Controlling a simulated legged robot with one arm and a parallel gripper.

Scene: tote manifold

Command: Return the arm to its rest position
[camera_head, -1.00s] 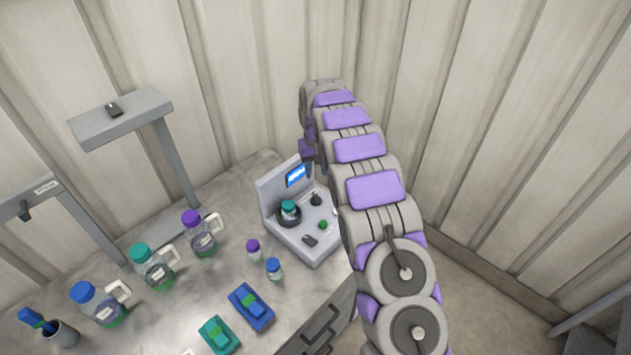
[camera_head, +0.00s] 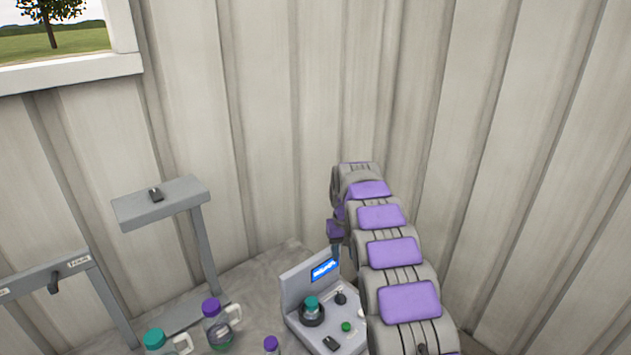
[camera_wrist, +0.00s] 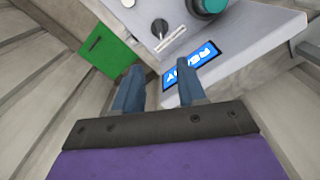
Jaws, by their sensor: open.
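My arm reaches forward and up along the right of the head view, its segments grey with purple pads. My gripper (camera_head: 335,240) hangs at the far end of the arm, just above and behind the grey machine (camera_head: 297,290) with the lit blue screen (camera_head: 324,269). In the wrist view the two blue-grey fingers of my gripper (camera_wrist: 160,88) are apart with nothing between them. The machine's screen (camera_wrist: 192,70), a black knob (camera_wrist: 159,28) and a green panel (camera_wrist: 108,48) lie beyond the fingers.
A teal-capped bottle (camera_head: 311,308) sits in the machine. Teal-capped (camera_head: 156,340) and purple-capped (camera_head: 212,308) jugs stand left on the bench. A grey stand (camera_head: 160,203) holds a small black object. Corrugated walls close in behind; a window (camera_head: 70,45) is at upper left.

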